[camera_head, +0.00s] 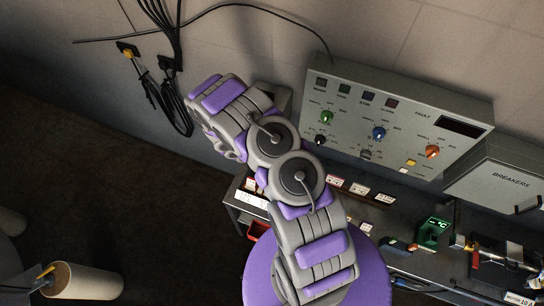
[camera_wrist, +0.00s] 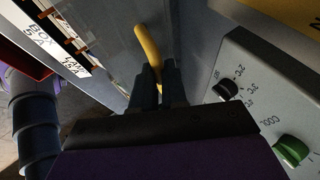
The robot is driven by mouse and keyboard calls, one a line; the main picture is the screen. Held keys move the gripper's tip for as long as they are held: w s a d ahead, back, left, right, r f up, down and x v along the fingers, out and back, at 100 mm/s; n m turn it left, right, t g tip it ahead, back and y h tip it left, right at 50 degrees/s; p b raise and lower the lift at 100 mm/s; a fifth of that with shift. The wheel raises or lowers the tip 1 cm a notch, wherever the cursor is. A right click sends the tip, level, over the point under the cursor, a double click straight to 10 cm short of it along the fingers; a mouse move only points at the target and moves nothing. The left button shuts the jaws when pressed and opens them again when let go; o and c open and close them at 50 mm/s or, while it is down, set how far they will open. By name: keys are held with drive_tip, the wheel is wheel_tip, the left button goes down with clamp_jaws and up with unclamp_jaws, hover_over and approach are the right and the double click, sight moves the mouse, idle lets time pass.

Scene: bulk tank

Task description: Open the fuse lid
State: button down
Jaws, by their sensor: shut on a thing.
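In the wrist view, my gripper (camera_wrist: 160,75) has its two dark fingers shut on a curved yellow handle (camera_wrist: 147,42). The handle stands against a grey, glassy-looking panel (camera_wrist: 112,35), which appears to be the fuse lid. Left of it is a strip with white labels, one reading BOX 5 A (camera_wrist: 38,40). How far the lid is open cannot be told. In the head view my arm covers the gripper, the handle and most of the fuse box; only a grey box edge (camera_head: 283,96) shows beside the arm.
The control panel (camera_head: 385,115) with coloured knobs is right of the arm; its green knob (camera_wrist: 293,150) is close to the gripper in the wrist view. A BREAKERS box (camera_head: 500,178) is farther right. A cluttered bench (camera_head: 400,190) lies below. Cables (camera_head: 172,75) hang at upper left.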

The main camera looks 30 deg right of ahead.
drive_tip(key=c, duration=1.2)
unclamp_jaws()
drive_tip(key=shift+a, duration=0.15)
drive_tip(key=v, duration=1.7)
drive_tip(key=shift+a+r+b, duration=0.1)
drive_tip(key=shift+r+b, duration=0.05)
drive_tip(key=shift+b, duration=0.15)
